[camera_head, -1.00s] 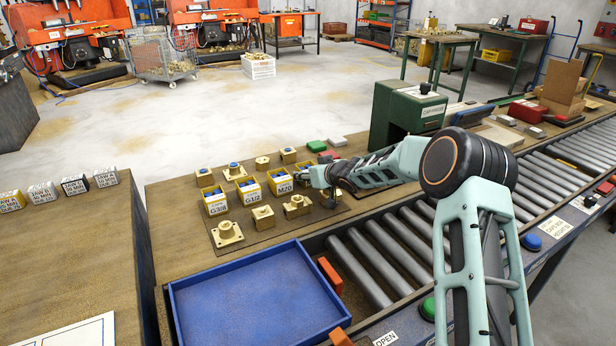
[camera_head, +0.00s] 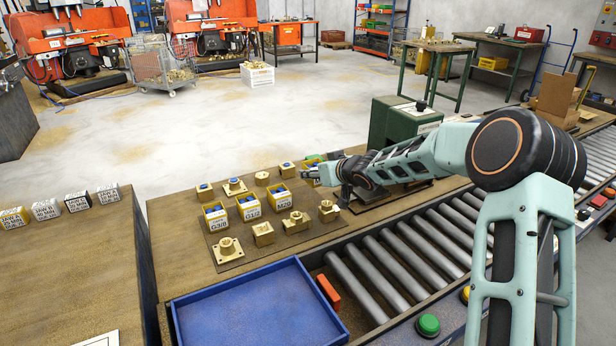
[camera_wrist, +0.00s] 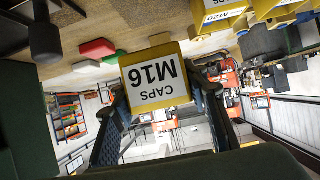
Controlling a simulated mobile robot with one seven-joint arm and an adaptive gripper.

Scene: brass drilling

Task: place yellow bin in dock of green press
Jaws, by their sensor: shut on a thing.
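The yellow bin (camera_wrist: 155,76) with a white "CAPS M16" label sits between the fingers of my gripper (camera_wrist: 160,95) in the wrist view, where the label reads upside down. In the head view my gripper (camera_head: 322,173) is just left of the green press and close to the back of the yellow M20 bin (camera_head: 283,194); the held bin is mostly hidden there. The green press (camera_head: 392,125) stands behind my forearm, which hides its lower front, so I cannot make out the dock. A dark green body fills the left edge of the wrist view.
Yellow bins G3/8 (camera_head: 216,216) and G1/2 (camera_head: 248,208) stand among several brass parts on a dark mat (camera_head: 235,250). A blue tray (camera_head: 255,305) lies in front, beside the roller conveyor (camera_head: 390,265). Red and green blocks (camera_wrist: 97,48) lie near the gripper.

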